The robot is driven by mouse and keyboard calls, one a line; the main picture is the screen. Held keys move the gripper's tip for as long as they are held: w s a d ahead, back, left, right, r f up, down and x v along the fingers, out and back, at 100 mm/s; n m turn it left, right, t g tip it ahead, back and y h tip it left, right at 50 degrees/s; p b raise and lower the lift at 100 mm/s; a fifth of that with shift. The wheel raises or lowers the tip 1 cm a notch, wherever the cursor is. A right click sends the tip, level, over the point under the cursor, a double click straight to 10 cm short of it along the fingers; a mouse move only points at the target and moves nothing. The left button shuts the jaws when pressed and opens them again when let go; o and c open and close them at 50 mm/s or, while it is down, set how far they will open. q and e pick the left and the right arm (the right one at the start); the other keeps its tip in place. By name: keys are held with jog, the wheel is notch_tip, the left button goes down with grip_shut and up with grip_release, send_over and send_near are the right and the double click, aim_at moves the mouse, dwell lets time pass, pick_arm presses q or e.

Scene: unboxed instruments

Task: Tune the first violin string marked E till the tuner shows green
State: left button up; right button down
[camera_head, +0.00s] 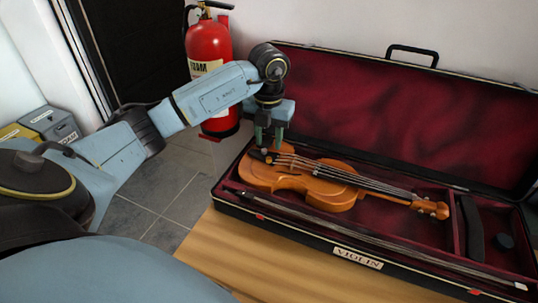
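An orange-brown violin (326,193) lies in the dark red lining of an open black case (300,232). Its body is at the left, and its neck runs to the scroll (432,208) and pegs at the right. My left gripper (268,146) points down over the left end of the violin, by the dark tailpiece or chin rest. Its two fingers are apart with a gap between them. I cannot tell whether they touch the violin. String letters are too small to read, and no tuner display shows. My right gripper is not in view.
A bow (370,238) lies along the case's front side. The raised lid (400,110) stands behind the violin. The case rests on a wooden table (270,270). A red fire extinguisher (208,50) stands behind my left arm, and grey boxes (50,122) are at far left.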

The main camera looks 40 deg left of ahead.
aim_at(269, 158)
pick_arm(q)
notch_tip(269, 158, down, 5)
jog(key=shift+r, duration=0.2)
jog(key=shift+f+b, duration=0.3)
jog(key=shift+f, duration=0.25)
grip_shut()
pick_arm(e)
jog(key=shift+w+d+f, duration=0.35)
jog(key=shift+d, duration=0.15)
